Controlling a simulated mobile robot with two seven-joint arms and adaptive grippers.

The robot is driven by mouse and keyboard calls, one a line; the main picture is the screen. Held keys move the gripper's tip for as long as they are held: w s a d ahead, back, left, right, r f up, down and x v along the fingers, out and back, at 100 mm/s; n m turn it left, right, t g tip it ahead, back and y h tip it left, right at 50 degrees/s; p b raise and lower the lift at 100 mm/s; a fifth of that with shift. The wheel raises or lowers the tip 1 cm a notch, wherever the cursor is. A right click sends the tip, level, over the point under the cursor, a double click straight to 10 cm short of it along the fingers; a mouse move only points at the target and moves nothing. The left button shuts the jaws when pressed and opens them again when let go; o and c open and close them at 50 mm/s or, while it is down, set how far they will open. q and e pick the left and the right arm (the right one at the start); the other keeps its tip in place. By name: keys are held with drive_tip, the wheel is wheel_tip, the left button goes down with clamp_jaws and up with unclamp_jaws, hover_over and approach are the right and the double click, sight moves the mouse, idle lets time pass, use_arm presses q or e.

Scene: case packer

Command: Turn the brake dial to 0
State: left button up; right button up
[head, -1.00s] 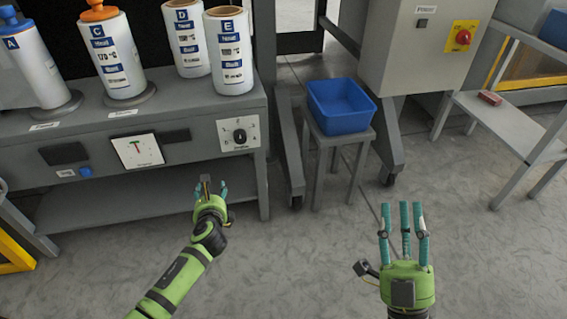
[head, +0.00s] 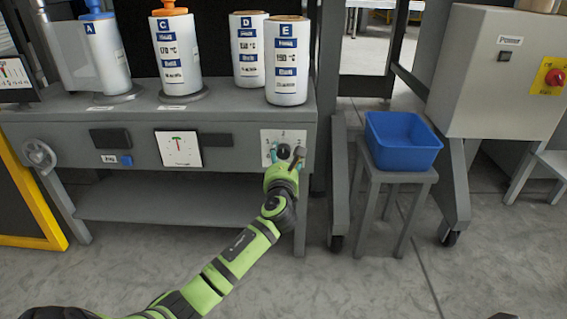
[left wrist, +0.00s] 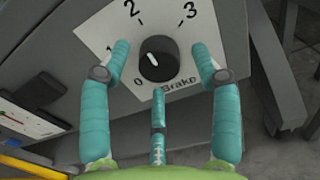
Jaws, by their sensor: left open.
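The brake dial is a round black knob (left wrist: 159,59) with a short white mark, on a white plate (left wrist: 161,20) numbered around its edge. The mark points up and left in the left wrist view, away from the 0 at lower left. In the head view the dial plate (head: 270,135) is at the right end of the grey bench front, and my gripper partly covers it. My left gripper (head: 286,154) is open in front of the dial. In the left wrist view its teal fingers (left wrist: 162,62) spread around the knob, with visible gaps; contact is unclear. My right gripper is out of view.
The grey bench (head: 225,125) carries several labelled white rolls, including roll E (head: 287,65) above the dial. A square gauge (head: 180,149) and a handwheel (head: 39,155) are on its front. A blue bin (head: 403,145) stands on a stool at right.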

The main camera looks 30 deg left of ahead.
use_arm(q)
drive_tip(key=shift+w+a, duration=0.1)
drive_tip(key=shift+w, duration=0.05)
drive_tip(key=c, duration=1.1)
drive_tip(key=shift+c, duration=0.2)
